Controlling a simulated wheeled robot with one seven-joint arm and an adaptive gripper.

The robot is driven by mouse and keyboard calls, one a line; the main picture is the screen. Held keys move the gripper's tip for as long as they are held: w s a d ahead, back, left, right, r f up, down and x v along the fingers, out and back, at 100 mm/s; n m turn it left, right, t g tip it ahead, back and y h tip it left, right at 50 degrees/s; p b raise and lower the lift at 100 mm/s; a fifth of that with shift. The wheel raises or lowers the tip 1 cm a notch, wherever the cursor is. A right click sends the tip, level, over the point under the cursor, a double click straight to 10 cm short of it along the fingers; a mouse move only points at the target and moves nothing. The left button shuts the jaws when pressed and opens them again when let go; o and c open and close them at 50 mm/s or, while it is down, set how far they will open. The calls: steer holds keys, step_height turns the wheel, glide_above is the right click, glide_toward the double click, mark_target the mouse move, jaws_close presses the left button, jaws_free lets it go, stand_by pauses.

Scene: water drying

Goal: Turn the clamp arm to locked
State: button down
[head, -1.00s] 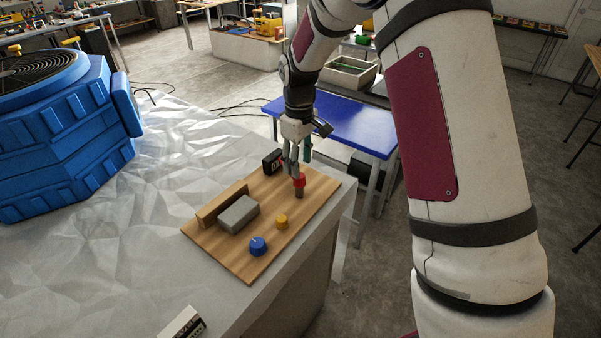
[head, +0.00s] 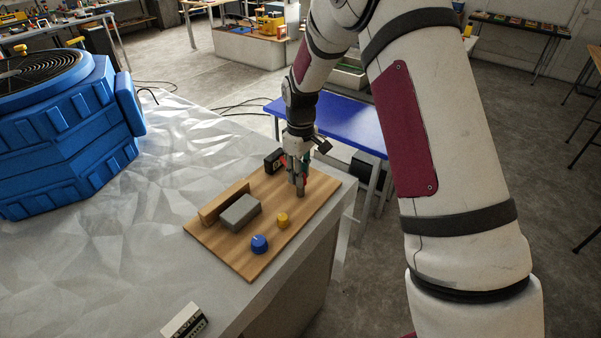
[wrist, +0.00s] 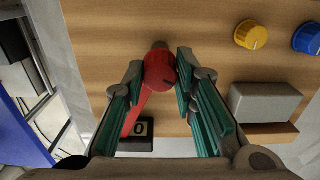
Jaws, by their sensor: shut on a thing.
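The red clamp arm (wrist: 159,73) shows in the wrist view as a round red end with a red bar running down and left from it. My gripper (wrist: 160,66) has a finger on each side of the round end and is shut on it. In the head view my gripper (head: 298,182) points down at the far right part of the wooden board (head: 238,259), and its fingers hide most of the clamp arm. A small black box (head: 273,160) stands beside the clamp; in the wrist view this box (wrist: 135,144) carries a "0" tag, and the red bar reaches toward it.
On the board are a grey block (head: 240,212) against a wooden strip (head: 222,201), a yellow knob (head: 283,220) and a blue knob (head: 259,244). A large blue machine (head: 65,135) stands at the left of the table. The table's edge lies close to the board's right side.

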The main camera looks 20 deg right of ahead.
steer(key=shift+n, duration=0.3)
steer(key=n+b, duration=0.1)
steer(key=n, duration=0.2)
steer(key=shift+n, duration=0.3)
steer(key=n, duration=1.3)
steer(key=shift+n, duration=0.3)
stand_by(0.3)
steer(key=c, duration=1.3)
jaws_free()
